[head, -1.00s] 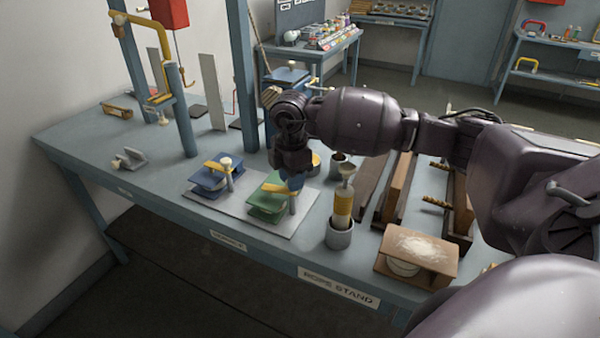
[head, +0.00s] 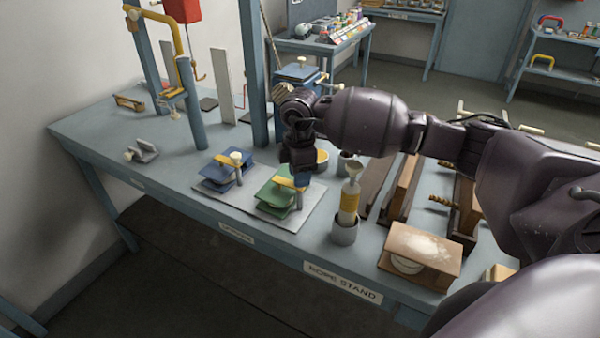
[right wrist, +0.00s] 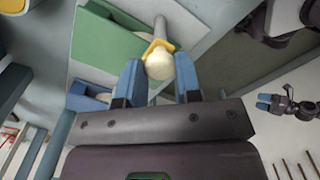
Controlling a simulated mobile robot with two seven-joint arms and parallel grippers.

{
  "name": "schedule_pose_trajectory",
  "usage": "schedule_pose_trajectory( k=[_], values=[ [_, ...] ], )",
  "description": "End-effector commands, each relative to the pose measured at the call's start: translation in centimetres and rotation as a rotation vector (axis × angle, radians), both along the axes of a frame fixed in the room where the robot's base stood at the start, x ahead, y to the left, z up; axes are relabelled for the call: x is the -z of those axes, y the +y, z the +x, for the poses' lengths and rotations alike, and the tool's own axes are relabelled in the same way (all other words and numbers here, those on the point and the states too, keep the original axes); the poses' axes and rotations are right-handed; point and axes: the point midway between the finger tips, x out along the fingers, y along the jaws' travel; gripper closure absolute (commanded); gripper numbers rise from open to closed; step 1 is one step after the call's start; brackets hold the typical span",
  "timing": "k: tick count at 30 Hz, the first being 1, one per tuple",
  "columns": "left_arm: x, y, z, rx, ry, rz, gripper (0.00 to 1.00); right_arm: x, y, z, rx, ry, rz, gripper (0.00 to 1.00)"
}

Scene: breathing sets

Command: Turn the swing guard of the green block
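The green block (head: 276,197) sits on a grey base plate (head: 305,212) near the bench's front edge. Its yellow swing guard (head: 286,183) lies across its top from a grey post (head: 299,199). My right gripper (head: 302,181) points down over that post. In the right wrist view its two blue fingers (right wrist: 160,78) stand on either side of a pale round knob (right wrist: 159,65) above the yellow guard. A thin gap shows beside the right-hand finger; contact on the left is unclear.
A blue block (head: 222,175) with its own yellow guard stands to the left on the same plate. A yellow-and-white cylinder in a grey cup (head: 345,230) stands close on the right, with a wooden box (head: 420,255) beyond. Tall blue uprights (head: 256,90) rise behind.

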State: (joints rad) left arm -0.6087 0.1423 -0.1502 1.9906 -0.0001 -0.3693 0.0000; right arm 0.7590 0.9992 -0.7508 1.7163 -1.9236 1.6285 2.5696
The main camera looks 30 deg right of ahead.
Motion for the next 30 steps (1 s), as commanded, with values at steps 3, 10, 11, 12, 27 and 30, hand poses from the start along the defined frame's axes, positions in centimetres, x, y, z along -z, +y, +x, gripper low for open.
schedule_pose_trajectory(
  k=[3,10,11,12,27,30],
  values=[
    [0.1,0.0,-0.1,0.000,0.002,0.000,0.31,-0.1,0.0,0.0,0.000,-0.001,0.000,0.49],
    [0.0,0.0,0.1,0.000,-0.002,0.000,0.31,0.0,0.0,0.0,-0.001,0.000,0.000,0.44],
    [0.0,0.0,0.2,0.000,-0.003,0.000,0.31,0.0,0.0,0.0,-0.001,0.000,0.000,0.44],
    [-0.1,0.0,0.2,0.002,-0.004,0.000,0.31,0.0,0.0,0.0,-0.001,0.000,0.000,0.44],
    [-0.4,-0.1,0.7,0.004,-0.013,0.000,0.31,-6.8,0.0,0.1,-0.001,-0.004,0.000,0.44],
    [-0.4,-0.1,0.7,0.004,-0.013,0.000,0.31,-8.4,0.0,0.1,-0.001,-0.004,0.000,0.44]
  ],
)
